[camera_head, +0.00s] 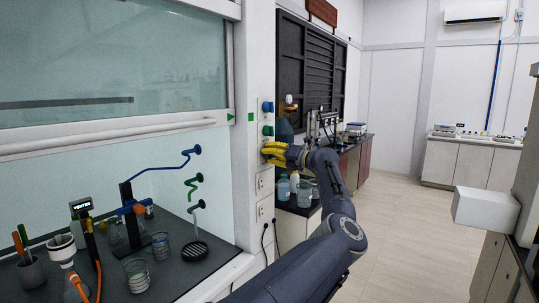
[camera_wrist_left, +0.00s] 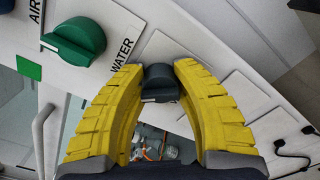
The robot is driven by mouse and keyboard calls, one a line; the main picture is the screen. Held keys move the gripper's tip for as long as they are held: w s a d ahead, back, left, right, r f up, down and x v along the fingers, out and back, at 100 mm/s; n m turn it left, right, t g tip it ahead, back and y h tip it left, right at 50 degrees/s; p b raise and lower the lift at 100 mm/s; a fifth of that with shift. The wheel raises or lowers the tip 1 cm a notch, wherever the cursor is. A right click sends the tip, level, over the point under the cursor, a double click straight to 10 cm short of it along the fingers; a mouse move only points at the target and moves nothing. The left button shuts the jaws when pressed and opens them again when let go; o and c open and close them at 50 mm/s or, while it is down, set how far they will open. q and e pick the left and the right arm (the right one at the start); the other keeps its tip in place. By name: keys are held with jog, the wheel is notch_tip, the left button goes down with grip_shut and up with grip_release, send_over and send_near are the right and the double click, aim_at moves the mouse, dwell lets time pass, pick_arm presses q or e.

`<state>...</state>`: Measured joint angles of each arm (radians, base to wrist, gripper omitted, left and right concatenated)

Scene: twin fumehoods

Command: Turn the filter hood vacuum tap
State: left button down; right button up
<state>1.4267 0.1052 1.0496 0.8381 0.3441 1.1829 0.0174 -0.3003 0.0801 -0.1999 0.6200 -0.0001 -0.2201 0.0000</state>
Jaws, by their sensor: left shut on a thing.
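The tap between my left fingers is a dark grey knob (camera_wrist_left: 160,84) on the white hood post, seen in the left wrist view. Its own label is not readable there, and my fingers hide it in the head view. My left gripper (camera_head: 268,151) has yellow ridged fingers and reaches the post from the right. In the left wrist view the gripper (camera_wrist_left: 158,72) is shut on the dark knob, one finger on each side. A green tap (camera_head: 267,130) sits just above the gripper, and a blue tap (camera_head: 267,107) is above that. My right gripper is not in view.
In the wrist view, the green tap (camera_wrist_left: 75,42) is close to the left finger, beside a WATER label. Sockets (camera_head: 264,182) lie below the gripper. The fumehood sash (camera_head: 115,62) is left; glassware stands inside. Bottles (camera_head: 283,188) stand behind my arm. Open floor lies right.

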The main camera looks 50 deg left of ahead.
pick_arm(q)
jog(key=m, duration=0.4)
jog(key=shift+w+r+m, duration=0.1)
jog(key=shift+m, duration=1.7)
jog(key=c, duration=0.9)
grip_release()
jog(key=shift+f, duration=0.2)
jog(key=v, duration=1.2)
